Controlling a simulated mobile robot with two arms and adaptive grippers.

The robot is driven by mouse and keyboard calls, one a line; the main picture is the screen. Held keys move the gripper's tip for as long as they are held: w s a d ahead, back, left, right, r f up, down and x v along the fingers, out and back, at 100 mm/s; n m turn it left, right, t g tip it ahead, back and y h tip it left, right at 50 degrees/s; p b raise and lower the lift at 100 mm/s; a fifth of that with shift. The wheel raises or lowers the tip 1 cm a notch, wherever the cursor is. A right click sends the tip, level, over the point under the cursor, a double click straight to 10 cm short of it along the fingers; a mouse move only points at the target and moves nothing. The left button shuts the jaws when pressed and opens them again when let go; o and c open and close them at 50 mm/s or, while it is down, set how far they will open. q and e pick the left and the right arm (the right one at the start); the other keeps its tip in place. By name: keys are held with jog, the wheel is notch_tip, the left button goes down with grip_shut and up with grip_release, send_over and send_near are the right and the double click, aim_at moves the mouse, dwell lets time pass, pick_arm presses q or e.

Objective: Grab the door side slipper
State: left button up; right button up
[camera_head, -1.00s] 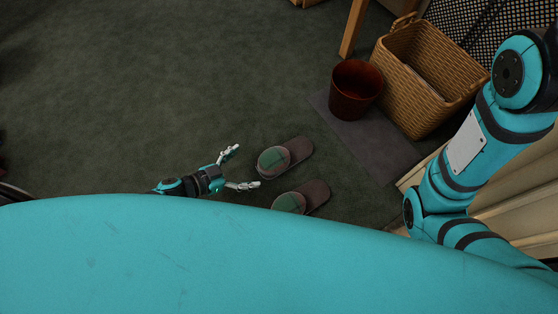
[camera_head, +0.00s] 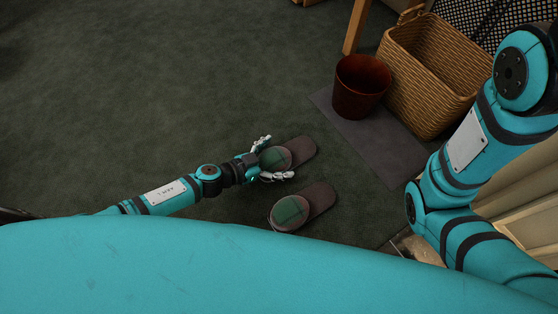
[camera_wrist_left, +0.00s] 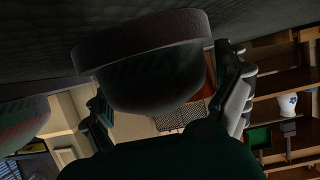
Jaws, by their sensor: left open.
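Two brown slippers with green plaid toe patches lie side by side on the dark green carpet. The farther slipper (camera_head: 294,153) has its toe between the spread fingers of my left gripper (camera_head: 278,158). The nearer slipper (camera_head: 301,207) lies apart below it. No door is clearly identifiable. In the left wrist view, one slipper's toe (camera_wrist_left: 150,70) fills the middle between the open fingers (camera_wrist_left: 172,92), and the other slipper (camera_wrist_left: 20,118) is at the left edge. Whether the fingers touch the slipper cannot be told. My right arm shows at right, its gripper out of view.
A dark red bin (camera_head: 361,88) stands on a grey mat (camera_head: 395,155) beyond the slippers. A wicker basket (camera_head: 436,75) stands beside it. The carpet (camera_head: 170,90) to the left is clear.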

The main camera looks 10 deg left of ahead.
pick_arm(q)
jog(key=c, duration=1.1)
jog(key=shift+r, duration=0.15)
